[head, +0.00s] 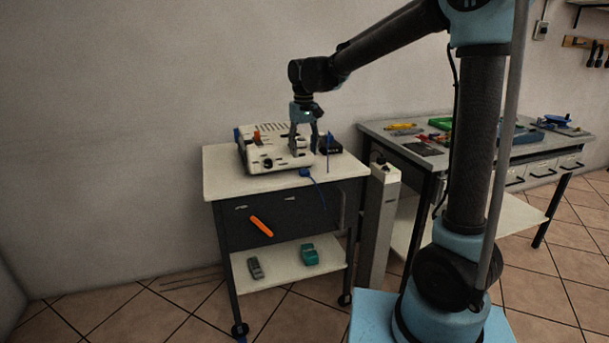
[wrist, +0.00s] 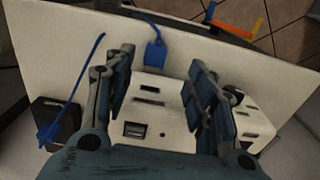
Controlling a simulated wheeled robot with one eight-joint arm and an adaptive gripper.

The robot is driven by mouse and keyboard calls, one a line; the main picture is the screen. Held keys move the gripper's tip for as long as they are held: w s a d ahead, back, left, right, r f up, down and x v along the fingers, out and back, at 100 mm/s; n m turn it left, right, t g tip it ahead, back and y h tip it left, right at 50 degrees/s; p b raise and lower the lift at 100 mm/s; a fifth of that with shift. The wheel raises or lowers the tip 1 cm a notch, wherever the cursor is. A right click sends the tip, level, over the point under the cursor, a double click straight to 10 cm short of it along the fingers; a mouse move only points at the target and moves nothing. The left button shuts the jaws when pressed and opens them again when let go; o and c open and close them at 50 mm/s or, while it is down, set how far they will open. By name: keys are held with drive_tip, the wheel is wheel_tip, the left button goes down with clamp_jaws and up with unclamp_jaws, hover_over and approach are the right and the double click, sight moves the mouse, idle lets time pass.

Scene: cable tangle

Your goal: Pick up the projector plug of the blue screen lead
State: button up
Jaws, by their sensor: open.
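A blue plug (head: 305,172) lies on the cart top at the front edge of the white projector (head: 262,158), with a thin blue lead running from it over the cart's edge. In the wrist view the blue plug (wrist: 155,56) shows beyond the projector's ports, between the fingertips in the picture. I cannot tell for certain which end of the lead it is. My gripper (head: 303,149) points down over the projector's right side, open and empty. It also shows in the wrist view (wrist: 161,62), fingers apart.
A black box (wrist: 62,122) with a blue stick-like piece (wrist: 72,92) across it stands beside the projector. The white cart top (head: 230,182) is clear at front left. An orange handle (head: 261,226) sticks out from the cart's front. A workbench (head: 400,151) stands at right.

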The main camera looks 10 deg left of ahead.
sight(306, 172)
drive_tip(key=shift+w+d+f, duration=0.1)
drive_tip(key=shift+d+f, duration=0.05)
drive_tip(key=shift+f, duration=1.85)
drive_tip(key=shift+w+d+f, duration=0.1)
drive_tip(key=shift+f, duration=1.9)
drive_tip(key=shift+c, duration=0.6)
drive_tip(key=c, duration=0.9)
drive_tip(key=shift+s+r, duration=0.1)
drive_tip(key=shift+s, duration=0.05)
drive_tip(key=shift+s+d+r, duration=0.1)
drive_tip(key=shift+s+r, duration=0.05)
drive_tip(key=shift+r, duration=0.05)
drive_tip(key=s+d+r, duration=0.7)
drive_tip(key=s, duration=0.4)
drive_tip(key=shift+s+r, duration=0.2)
